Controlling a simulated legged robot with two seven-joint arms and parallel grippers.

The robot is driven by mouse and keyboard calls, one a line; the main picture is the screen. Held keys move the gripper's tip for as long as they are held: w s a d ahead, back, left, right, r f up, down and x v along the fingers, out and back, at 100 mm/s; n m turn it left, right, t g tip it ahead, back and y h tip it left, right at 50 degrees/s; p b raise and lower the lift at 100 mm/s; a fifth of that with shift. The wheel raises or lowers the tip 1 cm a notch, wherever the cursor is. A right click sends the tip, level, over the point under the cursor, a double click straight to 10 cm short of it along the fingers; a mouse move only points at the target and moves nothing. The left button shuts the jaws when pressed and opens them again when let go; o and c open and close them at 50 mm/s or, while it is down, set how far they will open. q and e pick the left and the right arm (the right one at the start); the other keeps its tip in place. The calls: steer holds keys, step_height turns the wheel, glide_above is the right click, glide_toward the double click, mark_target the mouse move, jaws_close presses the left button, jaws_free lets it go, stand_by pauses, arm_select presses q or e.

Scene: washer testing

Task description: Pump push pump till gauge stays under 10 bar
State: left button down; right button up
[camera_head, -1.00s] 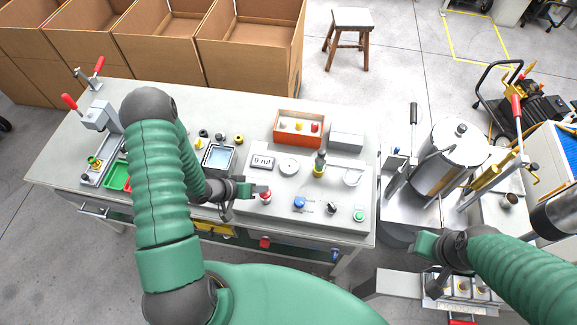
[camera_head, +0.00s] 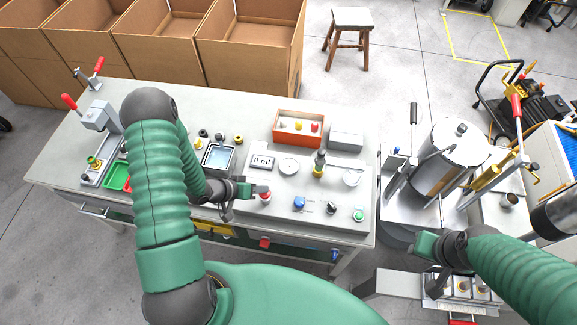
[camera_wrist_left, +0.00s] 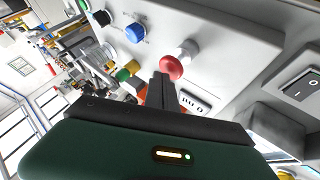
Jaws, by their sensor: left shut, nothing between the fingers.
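The panel box (camera_head: 320,215) on the bench carries a red knob (camera_head: 265,197), a blue knob (camera_head: 300,203), a black knob (camera_head: 331,208) and a green button (camera_head: 358,215). Behind them are a "0 ml" display (camera_head: 262,161) and a round white gauge (camera_head: 289,166), whose needle is too small to read. My left gripper (camera_head: 258,189) is shut and empty, with its tips right beside the red knob. In the left wrist view the tips (camera_wrist_left: 162,80) end at the red knob (camera_wrist_left: 171,68); I cannot tell if they touch. My right gripper (camera_head: 427,244) hangs right of the bench.
An orange box (camera_head: 300,139) with colored parts and a grey box (camera_head: 346,137) stand behind the panel. A metal tank (camera_head: 440,160) stands to the right. Cardboard boxes (camera_head: 245,60) line the back left, with a stool (camera_head: 350,40) on open floor.

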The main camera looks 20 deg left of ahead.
arm_select(q)
steer(key=shift+d+f, duration=0.15)
steer(key=shift+f, duration=0.1)
steer(key=shift+s+d, duration=0.1)
steer(key=shift+f+b, duration=0.45)
steer(key=shift+f, duration=0.1)
stand_by(0.3)
steer(key=shift+r, duration=0.1)
steer(key=shift+r+p, duration=0.85)
steer(key=shift+p, duration=0.1)
steer(key=shift+r, duration=0.1)
